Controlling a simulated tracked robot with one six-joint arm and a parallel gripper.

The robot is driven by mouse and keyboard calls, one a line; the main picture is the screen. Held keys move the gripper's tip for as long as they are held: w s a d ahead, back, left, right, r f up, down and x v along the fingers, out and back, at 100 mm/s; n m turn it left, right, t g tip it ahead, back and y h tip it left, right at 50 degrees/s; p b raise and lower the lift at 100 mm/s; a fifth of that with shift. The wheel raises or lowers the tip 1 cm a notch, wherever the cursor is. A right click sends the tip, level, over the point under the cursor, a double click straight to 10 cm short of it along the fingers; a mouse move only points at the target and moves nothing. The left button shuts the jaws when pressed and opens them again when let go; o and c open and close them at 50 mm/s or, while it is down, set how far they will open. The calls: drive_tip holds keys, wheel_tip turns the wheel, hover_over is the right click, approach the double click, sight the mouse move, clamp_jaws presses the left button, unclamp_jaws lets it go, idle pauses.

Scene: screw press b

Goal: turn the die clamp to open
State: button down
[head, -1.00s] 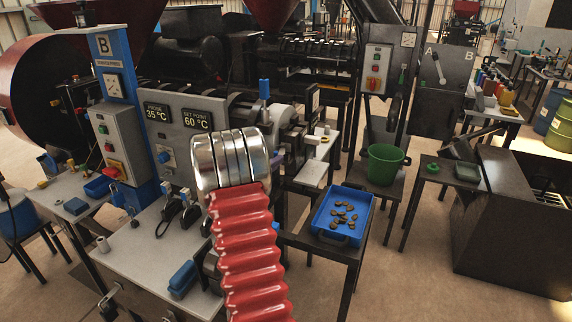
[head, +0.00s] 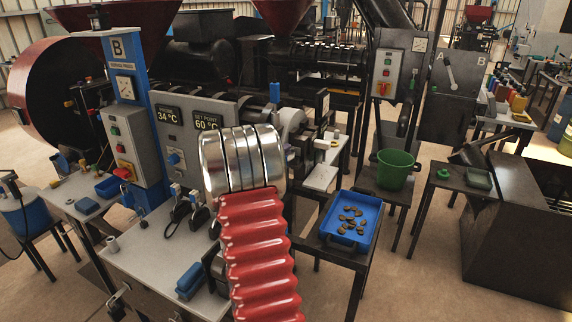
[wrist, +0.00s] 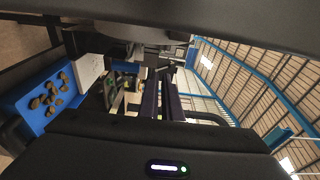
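The screw press (head: 195,135), marked B, stands at left centre in the head view. Its outlet end (head: 296,138), with a pale cylinder and grey metal blocks, shows just right of my arm. I cannot pick out the die clamp's handle there for certain; my arm covers part of this area. My silver-ringed, red-ribbed arm reaches toward the press and hides my gripper in the head view. In the wrist view, dark parts of my own fill the top and bottom edges, and the fingertips are not clear. I see nothing held.
A blue tray (head: 350,222) of brown pieces sits on a dark stand right of my arm; it also shows in the wrist view (wrist: 38,112). A green bucket (head: 394,172) stands behind it. A grey bench (head: 150,262) with a blue block (head: 190,280) lies left. Floor shows at right.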

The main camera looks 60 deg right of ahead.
drive_tip(key=r, duration=0.4)
drive_tip(key=shift+s+r, duration=0.25)
drive_tip(key=shift+s+d, duration=0.1)
idle(0.4)
drive_tip(key=shift+s+f, duration=0.1)
drive_tip(key=shift+s, duration=0.05)
